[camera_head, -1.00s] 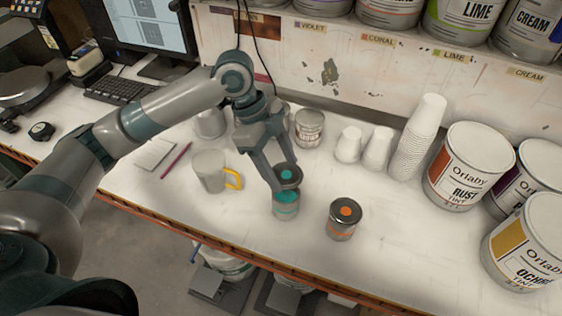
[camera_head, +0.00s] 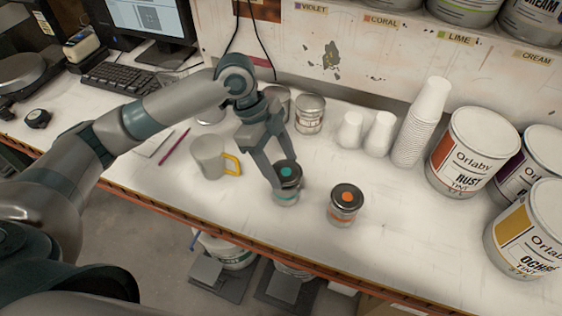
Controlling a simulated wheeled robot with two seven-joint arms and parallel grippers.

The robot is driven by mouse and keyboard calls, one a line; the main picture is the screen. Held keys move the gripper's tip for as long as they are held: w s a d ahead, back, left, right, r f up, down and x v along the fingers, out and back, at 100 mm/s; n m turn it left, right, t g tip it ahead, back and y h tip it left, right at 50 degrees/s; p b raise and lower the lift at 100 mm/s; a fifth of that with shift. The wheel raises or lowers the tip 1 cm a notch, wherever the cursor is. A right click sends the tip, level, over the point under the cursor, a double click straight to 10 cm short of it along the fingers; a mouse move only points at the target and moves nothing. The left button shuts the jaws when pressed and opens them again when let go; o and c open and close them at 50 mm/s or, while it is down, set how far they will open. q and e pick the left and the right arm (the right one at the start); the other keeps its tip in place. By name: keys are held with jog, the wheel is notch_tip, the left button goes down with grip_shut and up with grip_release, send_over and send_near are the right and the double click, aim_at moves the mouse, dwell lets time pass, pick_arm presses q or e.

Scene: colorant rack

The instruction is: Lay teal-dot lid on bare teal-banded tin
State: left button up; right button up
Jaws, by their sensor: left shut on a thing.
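The teal-dot lid (camera_head: 287,168) is dark with a teal spot on top. It sits at the top of the teal-banded tin (camera_head: 286,197), looking level and lined up with its rim. My left gripper (camera_head: 286,176) is shut on the lid, its fingers at the lid's sides. The fingers hide part of the tin and its band. I cannot tell whether the lid is fully seated. Right of it stands a tin with an orange band and an orange-dot lid (camera_head: 345,206). My right gripper is not in view.
A grey mug with a yellow handle (camera_head: 209,157) stands close on the left. Plain tins (camera_head: 309,114) and white cups (camera_head: 378,134) stand behind. Large paint cans (camera_head: 466,155) fill the right. The bench's front edge (camera_head: 225,235) is near; the bench right of the orange-dot tin is clear.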

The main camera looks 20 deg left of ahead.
pick_arm(q)
jog(key=shift+f, duration=0.1)
dwell(0.4)
jog(key=shift+f, duration=0.6)
jog(key=o, duration=1.1)
jog(key=shift+r, duration=0.1)
jog(key=shift+a+r+b, duration=0.25)
jog(key=shift+r+b, duration=0.1)
jog(key=shift+r, duration=0.15)
jog(key=shift+b+v, duration=1.85)
jog(key=shift+v, duration=6.25)
